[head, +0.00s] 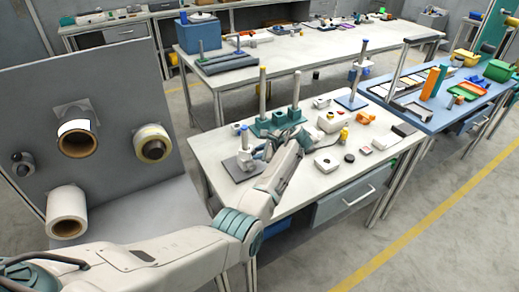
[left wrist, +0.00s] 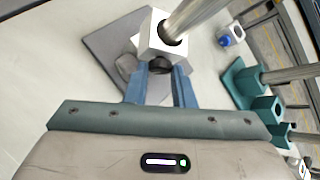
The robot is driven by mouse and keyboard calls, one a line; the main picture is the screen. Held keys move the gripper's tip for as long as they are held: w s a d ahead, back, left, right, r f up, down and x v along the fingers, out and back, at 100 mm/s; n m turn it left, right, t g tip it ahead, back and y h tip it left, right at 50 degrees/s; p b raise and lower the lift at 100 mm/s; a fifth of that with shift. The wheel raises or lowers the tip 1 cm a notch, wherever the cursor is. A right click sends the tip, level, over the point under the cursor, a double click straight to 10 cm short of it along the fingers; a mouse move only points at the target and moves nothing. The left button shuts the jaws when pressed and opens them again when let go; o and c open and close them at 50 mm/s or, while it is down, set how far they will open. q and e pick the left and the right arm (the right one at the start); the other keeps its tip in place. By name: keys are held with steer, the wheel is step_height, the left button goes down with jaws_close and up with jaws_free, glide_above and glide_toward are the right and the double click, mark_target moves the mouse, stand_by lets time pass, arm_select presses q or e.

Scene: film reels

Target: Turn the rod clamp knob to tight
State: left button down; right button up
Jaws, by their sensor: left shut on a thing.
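The rod clamp (left wrist: 158,36) is a white block around a steel rod (left wrist: 192,20) in the left wrist view. The rod stands over a grey base plate (left wrist: 102,42). The clamp's dark knob (left wrist: 160,66) points toward my left wrist. My left gripper (left wrist: 160,72) has its blue fingers on either side of the knob and is shut on it. In the head view the clamp (head: 245,160) stands at the near left of the white table, with my left gripper (head: 262,151) reaching it from the right. The knob's turn position cannot be read. My right gripper is out of view.
A teal block with upright rods (head: 276,122) stands just behind the clamp on the white table (head: 215,142). A white box (head: 327,165) and several small parts lie to the right. A grey panel with film reels (head: 78,142) stands at left.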

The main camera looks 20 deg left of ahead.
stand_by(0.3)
arm_select(q)
steer(key=c, duration=1.5)
jaws_free()
steer(key=b+v, duration=0.2)
steer(key=v, duration=0.8)
steer(key=shift+d+r, duration=0.25)
steer(key=shift+r, duration=0.05)
steer(key=shift+w, duration=0.1)
